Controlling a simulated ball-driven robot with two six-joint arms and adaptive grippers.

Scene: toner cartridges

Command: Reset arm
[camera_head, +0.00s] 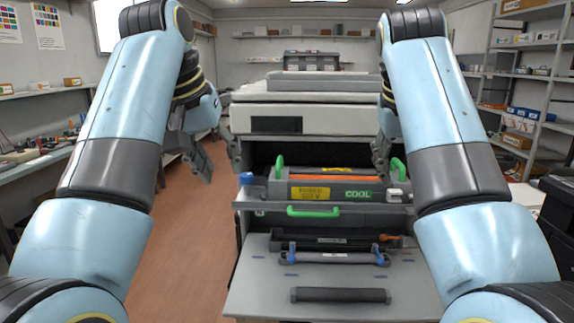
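My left gripper (219,166) hangs in the air left of the printer, its fingers apart with nothing seen between them. My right gripper (380,170) is in front of the printer's right side. One finger shows and my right arm hides the rest, so its opening cannot be told. The printer (330,119) stands in the middle with its front open. A dark cartridge unit (300,191) with green handles, a yellow label and the word COOL sits in the opening, apart from my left gripper.
A cluttered bench (50,160) lines the left wall and shelves (530,60) stand at right. The brown floor (190,240) at left is clear.

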